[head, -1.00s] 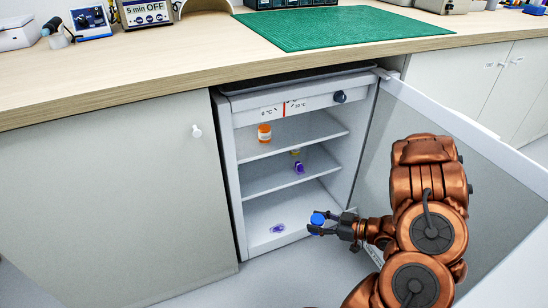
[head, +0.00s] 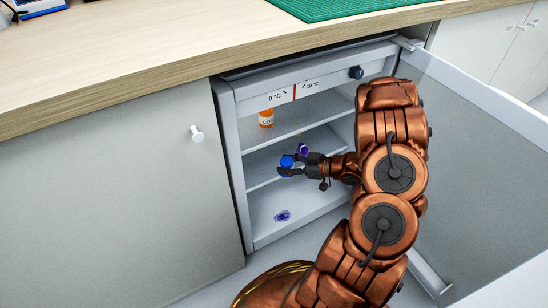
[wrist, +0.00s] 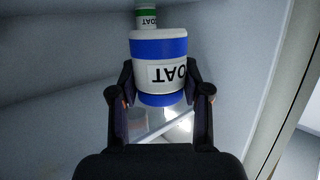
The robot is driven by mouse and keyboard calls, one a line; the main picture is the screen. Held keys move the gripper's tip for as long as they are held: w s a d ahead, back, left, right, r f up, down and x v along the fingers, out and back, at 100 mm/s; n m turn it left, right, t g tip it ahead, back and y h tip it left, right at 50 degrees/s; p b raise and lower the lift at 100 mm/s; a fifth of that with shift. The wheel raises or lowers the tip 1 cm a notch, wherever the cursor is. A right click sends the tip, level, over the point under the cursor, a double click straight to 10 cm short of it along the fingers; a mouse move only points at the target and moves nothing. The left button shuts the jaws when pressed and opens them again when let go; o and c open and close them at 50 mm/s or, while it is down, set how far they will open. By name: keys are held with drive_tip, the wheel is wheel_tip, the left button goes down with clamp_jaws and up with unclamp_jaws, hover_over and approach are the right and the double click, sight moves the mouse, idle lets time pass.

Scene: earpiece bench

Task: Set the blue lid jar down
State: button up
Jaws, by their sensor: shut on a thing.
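The blue lid jar (head: 287,162) is held by my gripper (head: 285,165) at the open front of the small fridge, around middle-shelf height in the head view. In the wrist view the jar (wrist: 158,62) is white with blue ends and an upside-down label. My gripper's two fingers (wrist: 158,92) sit on either side of its lower part, shut on it. The middle shelf (head: 262,178) shows behind and beside the jar. I cannot tell whether the jar touches any shelf.
An orange jar (head: 265,118) stands on the upper shelf. A purple item (head: 303,148) is just behind my gripper. Another purple item (head: 282,215) lies on the fridge floor. A green-and-white jar (wrist: 147,16) is beyond the held jar. The fridge door (head: 470,150) stands open at right.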

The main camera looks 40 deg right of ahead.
drive_tip(key=w, duration=0.2)
drive_tip(key=w+b, duration=0.1)
drive_tip(key=w, duration=0.2)
drive_tip(key=w+b, duration=0.1)
drive_tip(key=w, duration=0.2)
drive_tip(key=shift+w+d+f, duration=0.25)
drive_tip(key=shift+d+f, duration=0.05)
drive_tip(key=shift+f, duration=0.1)
drive_tip(key=shift+w+f+b, duration=0.1)
drive_tip(key=shift+f+b, duration=1.05)
drive_tip(key=shift+f, duration=0.7)
drive_tip(key=shift+r, duration=0.1)
drive_tip(key=o, duration=1.2)
drive_tip(key=shift+o, duration=0.2)
